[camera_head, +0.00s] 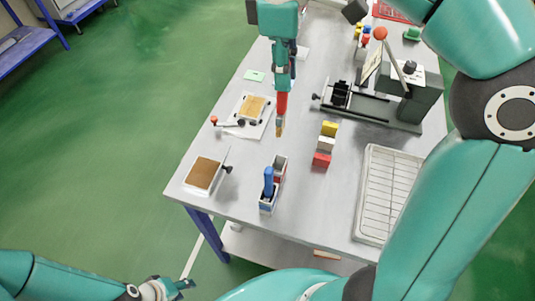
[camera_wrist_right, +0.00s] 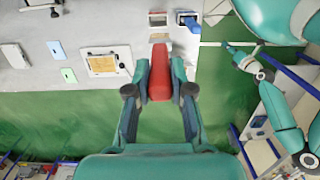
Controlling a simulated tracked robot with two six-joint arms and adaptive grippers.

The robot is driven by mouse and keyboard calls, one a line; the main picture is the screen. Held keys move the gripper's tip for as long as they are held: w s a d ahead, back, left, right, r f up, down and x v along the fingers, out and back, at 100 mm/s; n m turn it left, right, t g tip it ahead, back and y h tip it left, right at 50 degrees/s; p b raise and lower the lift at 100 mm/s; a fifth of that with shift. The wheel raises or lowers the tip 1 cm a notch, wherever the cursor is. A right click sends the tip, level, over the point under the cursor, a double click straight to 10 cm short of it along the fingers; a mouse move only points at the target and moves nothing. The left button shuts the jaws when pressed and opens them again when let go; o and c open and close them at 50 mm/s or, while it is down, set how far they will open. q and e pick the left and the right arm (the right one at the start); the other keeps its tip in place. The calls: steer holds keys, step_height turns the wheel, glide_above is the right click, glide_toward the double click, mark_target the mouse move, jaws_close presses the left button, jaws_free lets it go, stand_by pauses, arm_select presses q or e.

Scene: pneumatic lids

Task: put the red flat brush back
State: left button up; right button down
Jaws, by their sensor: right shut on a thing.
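The red flat brush (camera_head: 282,104) hangs upright, tan bristles down, above the table. My right gripper (camera_head: 282,84) is shut on its handle, and the wrist view shows the red handle (camera_wrist_right: 159,78) between the fingers. A small brush holder (camera_head: 266,206) stands at the table's near side. A blue brush (camera_head: 268,182) stands in its near compartment; the far compartment (camera_head: 280,168) has a red marking and looks empty. The held brush is beyond the holder in the head view. My left gripper (camera_head: 182,287) is low at the lower left, off the table; its jaw opening is unclear.
A brown-topped plate (camera_head: 204,173) and a clamp fixture (camera_head: 252,108) lie left of the holder. Yellow, white and red blocks (camera_head: 325,144) stand right of it. A wire rack tray (camera_head: 388,195) and a grey lever machine (camera_head: 385,105) are on the right.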

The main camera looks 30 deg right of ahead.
mark_target(279, 103)
steer(key=shift+w+d+f, duration=0.1)
steer(key=shift+w+f, duration=0.05)
steer(key=shift+f, duration=0.05)
step_height(279, 103, down, 19)
steer(key=b, duration=0.1)
steer(key=shift+f, duration=0.2)
steer(key=c, duration=1)
jaws_free()
steer(key=r, duration=1.2)
steer(key=shift+w+a, duration=0.25)
steer(key=shift+w, duration=0.15)
